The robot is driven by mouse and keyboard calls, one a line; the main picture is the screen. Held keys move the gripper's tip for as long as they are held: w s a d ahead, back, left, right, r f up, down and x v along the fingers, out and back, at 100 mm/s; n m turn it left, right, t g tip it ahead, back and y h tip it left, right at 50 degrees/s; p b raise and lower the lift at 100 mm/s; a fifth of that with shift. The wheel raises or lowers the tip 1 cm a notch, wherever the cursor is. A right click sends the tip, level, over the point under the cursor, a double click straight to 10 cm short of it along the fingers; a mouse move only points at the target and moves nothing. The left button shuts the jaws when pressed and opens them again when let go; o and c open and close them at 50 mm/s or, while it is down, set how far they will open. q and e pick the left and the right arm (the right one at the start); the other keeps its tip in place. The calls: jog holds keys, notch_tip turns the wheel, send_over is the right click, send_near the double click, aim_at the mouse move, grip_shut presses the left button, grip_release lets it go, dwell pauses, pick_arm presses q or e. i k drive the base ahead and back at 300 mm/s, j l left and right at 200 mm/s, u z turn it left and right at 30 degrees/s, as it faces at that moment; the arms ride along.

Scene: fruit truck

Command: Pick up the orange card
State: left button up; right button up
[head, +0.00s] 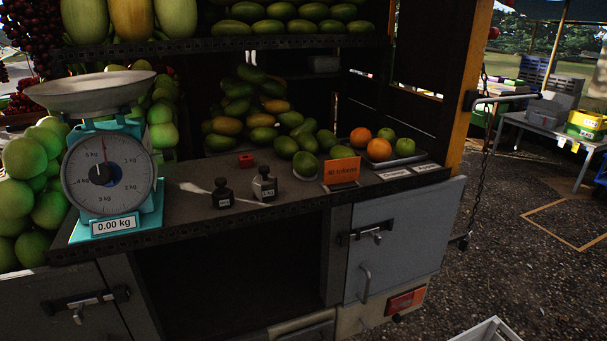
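The orange card (342,170) stands upright in a small holder near the front edge of the dark counter (240,210), right of the middle. It has dark print on it, too small to read surely. A green fruit lies just to its left and a tray with fruit is behind it to the right. Neither of my grippers shows in the head view.
A teal scale (118,190) reading 0.00 kg stands on the left. Two dark weights (223,193) and a small red block (246,160) are on the counter. Oranges and green apples lie on a tray (408,158). Two white labels (395,174) lie at the front right.

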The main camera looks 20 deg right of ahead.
aim_at(340, 173)
jog(key=j+z, duration=0.15)
jog(key=z, duration=0.25)
jog(key=i+j+z, duration=0.1)
jog(key=j+z, duration=0.15)
jog(key=z, duration=0.2)
jog(key=j+z, duration=0.2)
jog(key=z, duration=0.2)
